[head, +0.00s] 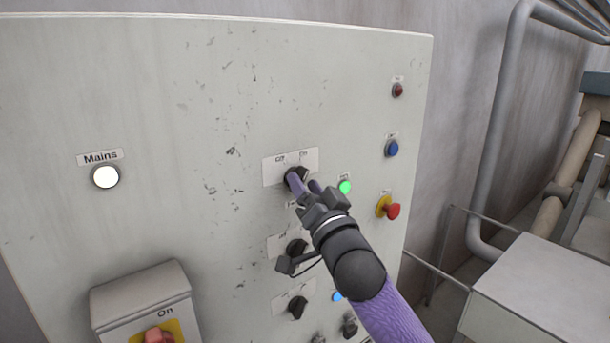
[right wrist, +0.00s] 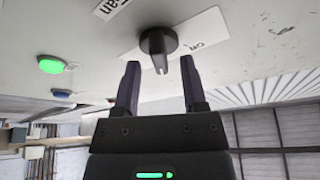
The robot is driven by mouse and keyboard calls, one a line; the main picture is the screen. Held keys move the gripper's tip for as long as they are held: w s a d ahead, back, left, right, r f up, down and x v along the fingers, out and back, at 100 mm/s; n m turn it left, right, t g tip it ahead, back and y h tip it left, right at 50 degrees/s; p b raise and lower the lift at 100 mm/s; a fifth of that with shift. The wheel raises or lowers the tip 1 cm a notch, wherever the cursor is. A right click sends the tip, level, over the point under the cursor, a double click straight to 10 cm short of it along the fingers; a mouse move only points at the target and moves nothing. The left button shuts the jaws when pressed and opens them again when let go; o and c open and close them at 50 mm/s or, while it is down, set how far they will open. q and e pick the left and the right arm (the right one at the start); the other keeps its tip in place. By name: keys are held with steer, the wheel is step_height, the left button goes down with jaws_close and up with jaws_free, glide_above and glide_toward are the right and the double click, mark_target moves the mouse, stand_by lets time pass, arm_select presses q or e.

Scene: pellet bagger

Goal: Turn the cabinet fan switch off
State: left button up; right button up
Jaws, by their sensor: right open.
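The cabinet's black rotary switch (head: 297,174) sits on a white label plate (head: 270,170) with position words at its upper left and upper right, the right one reading On. My right gripper (head: 303,184) is at this switch and partly covers it. In the right wrist view the switch knob (right wrist: 157,42) stands just ahead of my open right gripper (right wrist: 160,70). The tip of its handle lies between the two fingertips, with a gap on each side. I cannot tell which position the handle points to. My left gripper is not in view.
A lit green lamp (head: 344,187) is close to the right of the gripper. A red emergency button (head: 391,210) is farther right. Other black switches (head: 297,307) sit below. A lit white Mains lamp (head: 105,177) and a boxed red-handled isolator (head: 150,305) are left.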

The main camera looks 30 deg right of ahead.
steer(key=shift+w, duration=0.15)
steer(key=shift+c, duration=0.3)
jaws_close()
steer(key=shift+n, duration=0.4)
steer(key=n+y, duration=0.1)
steer(key=n, duration=0.2)
steer(key=shift+d+t+y, duration=0.1)
steer(key=shift+t+y, duration=0.2)
steer(key=shift+y, duration=0.1)
steer(key=n+y, duration=0.2)
steer(key=n, duration=0.2)
steer(key=shift+d+r+n+g+y+p, duration=0.1)
steer(key=shift+n+g+y+p, duration=0.1)
steer(key=shift+n+y, duration=1)
steer(key=shift+a+f+n+g+y+p, duration=0.15)
steer(key=shift+n+y, duration=0.25)
steer(key=shift+n, duration=1.45)
steer(key=shift+d+r+n+g+y+p, duration=0.2)
steer(key=shift+n+y, duration=0.6)
steer(key=shift+n, duration=1.15)
